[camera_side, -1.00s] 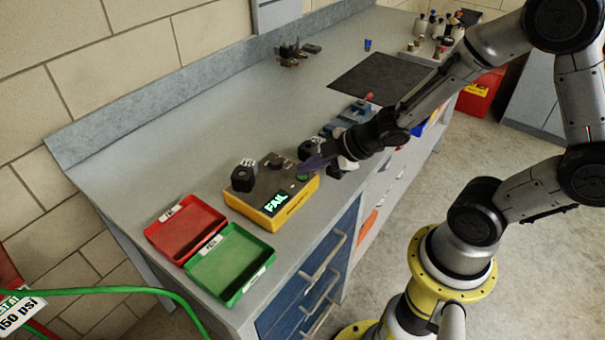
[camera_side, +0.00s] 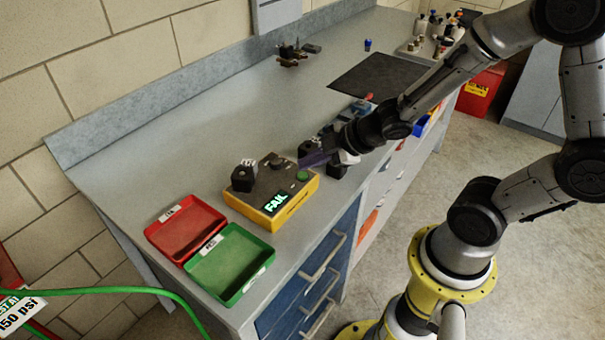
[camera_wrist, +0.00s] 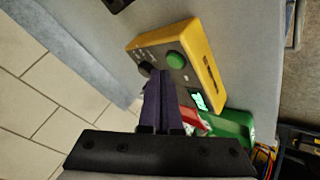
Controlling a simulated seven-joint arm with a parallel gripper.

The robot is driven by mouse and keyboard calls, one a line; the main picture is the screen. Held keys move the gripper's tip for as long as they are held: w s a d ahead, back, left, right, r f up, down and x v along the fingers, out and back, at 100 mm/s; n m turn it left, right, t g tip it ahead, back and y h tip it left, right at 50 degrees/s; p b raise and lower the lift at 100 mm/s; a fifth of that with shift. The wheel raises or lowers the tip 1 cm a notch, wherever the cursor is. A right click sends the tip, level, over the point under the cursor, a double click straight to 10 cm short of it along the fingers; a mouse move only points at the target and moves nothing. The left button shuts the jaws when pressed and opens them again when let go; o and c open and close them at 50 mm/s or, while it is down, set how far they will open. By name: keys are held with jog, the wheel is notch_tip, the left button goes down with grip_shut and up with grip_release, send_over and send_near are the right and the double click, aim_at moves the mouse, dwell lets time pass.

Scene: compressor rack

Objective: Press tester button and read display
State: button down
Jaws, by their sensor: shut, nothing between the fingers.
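The tester (camera_side: 295,206) is a yellow box with a dark top on the bench. Its display (camera_side: 275,203) is lit green and reads FAIL. Its round green button (camera_side: 303,175) is at the right end of the top and looks clear of my fingers. In the wrist view, the green button (camera_wrist: 175,60) lies right of my fingertips (camera_wrist: 160,73), and the lit display (camera_wrist: 198,102) is partly readable.
More dark blocks (camera_side: 337,170) are partly hidden behind my gripper. A dark mat (camera_side: 375,77) lies farther back.

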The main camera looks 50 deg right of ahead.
jog(key=shift+r, duration=0.1)
jog(key=shift+r, duration=2.4)
notch_tip(320, 180, up, 7)
jog(key=t, duration=0.2)
send_over(308, 178)
jog(key=s+d+r+m+h, duration=0.4)
jog(key=s+r+m, duration=0.1)
jog(key=r+m, duration=0.2)
jog(key=s+a+f+m+g+y, duration=0.2)
jog(key=s+a+f+m+g, duration=0.1)
jog(key=s, duration=1)
notch_tip(308, 178, down, 2)
jog(key=shift+a+f+m+g, duration=0.15)
jog(key=shift+m+g, duration=0.55)
jog(key=shift+g, duration=0.5)
